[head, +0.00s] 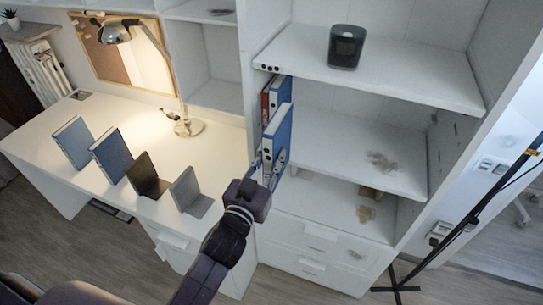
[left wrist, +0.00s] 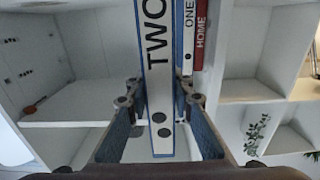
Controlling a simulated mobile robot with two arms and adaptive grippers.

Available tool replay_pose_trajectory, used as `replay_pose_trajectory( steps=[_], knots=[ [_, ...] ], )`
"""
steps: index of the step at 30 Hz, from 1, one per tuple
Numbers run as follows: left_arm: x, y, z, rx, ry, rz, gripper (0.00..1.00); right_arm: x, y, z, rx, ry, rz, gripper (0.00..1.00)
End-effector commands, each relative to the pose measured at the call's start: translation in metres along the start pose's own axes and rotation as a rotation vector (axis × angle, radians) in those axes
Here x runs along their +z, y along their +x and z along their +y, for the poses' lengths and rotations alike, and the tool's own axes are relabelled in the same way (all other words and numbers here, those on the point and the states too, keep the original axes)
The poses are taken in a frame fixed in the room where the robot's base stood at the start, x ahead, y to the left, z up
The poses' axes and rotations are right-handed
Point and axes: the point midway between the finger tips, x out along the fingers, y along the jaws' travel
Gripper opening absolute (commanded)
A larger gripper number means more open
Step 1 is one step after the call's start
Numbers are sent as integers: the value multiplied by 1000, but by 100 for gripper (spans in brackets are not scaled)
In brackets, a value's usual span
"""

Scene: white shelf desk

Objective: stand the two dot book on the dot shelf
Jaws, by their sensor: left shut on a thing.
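The two dot book (head: 277,132) is blue with a white spine. In the left wrist view its spine (left wrist: 155,70) reads TWO and has two dark dots near the lower end. My left gripper (head: 271,168) is shut on the lower part of this spine, one finger on each side. The book is upright, slightly tilted in the head view, at the left end of the middle shelf (head: 340,152). Whether its base touches the shelf is hidden. The shelf edge above (head: 272,69) carries several dark dots. My right gripper is not in view.
Beside the held book stand a red HOME book (left wrist: 200,40) and a blue ONE book (left wrist: 188,45). A dark speaker-like box (head: 346,46) sits on the upper shelf. Two blue books (head: 72,143), bookends (head: 188,190) and a lamp (head: 187,126) stand on the desk. The middle shelf's right side is free.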

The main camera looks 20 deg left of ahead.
Motion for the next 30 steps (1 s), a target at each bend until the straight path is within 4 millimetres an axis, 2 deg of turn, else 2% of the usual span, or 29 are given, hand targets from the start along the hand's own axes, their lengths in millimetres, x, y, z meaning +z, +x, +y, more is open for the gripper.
replay_pose_trajectory(
  steps=[30],
  knots=[
    [-3,96,1,2,-1,9,0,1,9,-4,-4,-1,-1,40]
  ],
)
